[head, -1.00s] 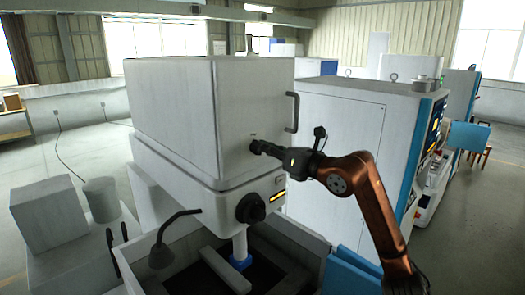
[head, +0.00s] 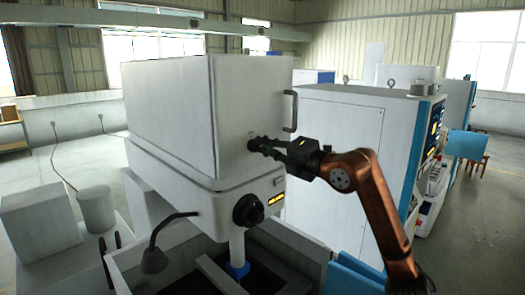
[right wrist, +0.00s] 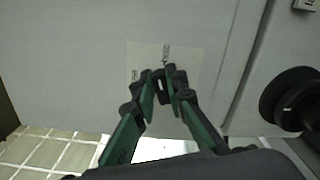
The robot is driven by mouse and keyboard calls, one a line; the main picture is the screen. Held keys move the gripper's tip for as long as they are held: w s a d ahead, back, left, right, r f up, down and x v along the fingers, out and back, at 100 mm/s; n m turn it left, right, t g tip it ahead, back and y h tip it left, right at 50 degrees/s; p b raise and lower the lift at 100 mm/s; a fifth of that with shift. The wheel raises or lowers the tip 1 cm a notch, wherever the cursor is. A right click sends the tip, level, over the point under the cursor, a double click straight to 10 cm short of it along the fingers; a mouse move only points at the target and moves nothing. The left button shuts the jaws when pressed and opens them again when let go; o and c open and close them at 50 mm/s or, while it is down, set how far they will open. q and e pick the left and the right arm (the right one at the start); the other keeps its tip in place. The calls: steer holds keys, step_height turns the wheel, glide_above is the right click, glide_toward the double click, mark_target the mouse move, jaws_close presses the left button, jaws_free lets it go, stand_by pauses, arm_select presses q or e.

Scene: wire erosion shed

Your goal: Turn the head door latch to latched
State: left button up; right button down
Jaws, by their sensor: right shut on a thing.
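The head door latch (right wrist: 160,76) is a small dark knob on the pale grey door (head: 252,105) of the machine head. In the right wrist view it sits on a pale label plate (right wrist: 145,55) with two small dark markings, too small to read surely. My right gripper (head: 256,146) is shut on the latch, its fingertips close against the door; it also shows in the right wrist view (right wrist: 160,80). The fingers hide most of the latch, so its exact angle is hard to tell. My left gripper is not in view.
A dark door handle (head: 291,111) is to the right of the latch. A black round knob (head: 248,210) is on the panel below; it also shows in the right wrist view (right wrist: 290,98). A lamp (head: 156,258) stands lower left. A large cabinet (head: 335,150) is behind my right arm.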

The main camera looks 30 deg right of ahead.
steer(key=shift+f+m+b, duration=0.15)
steer(key=shift+m+b, duration=0.25)
steer(key=shift+m, duration=0.6)
steer(key=shift+f+m+b, duration=0.1)
steer(key=shift+m+b, duration=0.25)
steer(key=shift+m, duration=0.65)
steer(key=c, duration=1.9)
jaws_free()
steer(key=shift+c, duration=0.2)
steer(key=shift+s+d, duration=0.1)
steer(key=v, duration=1.1)
steer(key=shift+s+d, duration=0.15)
steer(key=shift+s, duration=0.2)
